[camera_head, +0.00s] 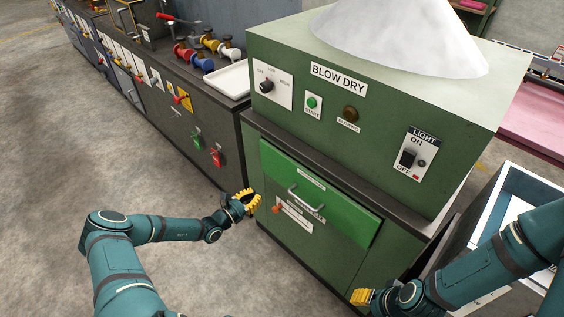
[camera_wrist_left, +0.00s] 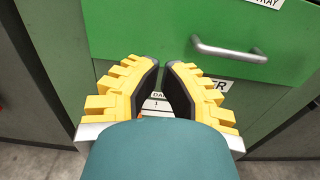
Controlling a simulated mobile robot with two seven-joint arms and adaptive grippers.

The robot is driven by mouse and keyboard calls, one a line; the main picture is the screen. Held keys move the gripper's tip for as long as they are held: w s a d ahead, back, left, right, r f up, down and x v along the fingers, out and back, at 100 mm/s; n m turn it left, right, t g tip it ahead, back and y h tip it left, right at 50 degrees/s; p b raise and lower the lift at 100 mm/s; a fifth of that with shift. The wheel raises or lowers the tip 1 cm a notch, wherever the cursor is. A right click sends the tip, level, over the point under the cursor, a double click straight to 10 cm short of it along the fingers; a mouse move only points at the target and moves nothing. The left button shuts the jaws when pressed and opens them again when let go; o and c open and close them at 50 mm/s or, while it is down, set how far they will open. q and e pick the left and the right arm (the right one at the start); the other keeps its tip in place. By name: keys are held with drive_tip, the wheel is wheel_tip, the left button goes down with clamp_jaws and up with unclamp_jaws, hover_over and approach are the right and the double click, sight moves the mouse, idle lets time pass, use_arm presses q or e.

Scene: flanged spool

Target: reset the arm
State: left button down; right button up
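My left gripper (camera_head: 250,197) is in front of the green cabinet, by the left edge of the bright green drawer front. In the left wrist view, its two yellow fingers (camera_wrist_left: 161,68) lean toward each other with a narrow gap between the tips and nothing between them. The drawer's metal handle (camera_head: 306,203) is to the right of the fingers and apart from them; it also shows in the wrist view (camera_wrist_left: 229,51). My right gripper (camera_head: 362,297) is low at the right, partly hidden by its own arm; its opening is not visible.
The green blow-dry machine (camera_head: 370,130) fills the centre. A white-walled bin (camera_head: 515,200) stands at the right. Floor at the left is clear.

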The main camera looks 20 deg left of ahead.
use_arm(q)
drive_tip(key=shift+d, duration=0.1)
drive_tip(key=s+d+m+g+h, duration=0.2)
drive_tip(key=s+d+m+g, duration=0.45)
drive_tip(key=d, duration=0.45)
drive_tip(key=s+d+m+g+h, duration=0.3)
drive_tip(key=s+d+m+g, duration=0.3)
drive_tip(key=d, duration=0.5)
drive_tip(key=s+r+m+g+y, duration=0.1)
drive_tip(key=s+r+m+y, duration=0.2)
drive_tip(key=s+m, duration=0.3)
drive_tip(key=s+d+r+m+g+y, duration=0.1)
drive_tip(key=s+r+m+y, duration=0.2)
drive_tip(key=m, duration=0.8)
drive_tip(key=s+y, duration=0.2)
drive_tip(key=s, duration=0.1)
drive_tip(key=shift+d, duration=0.3)
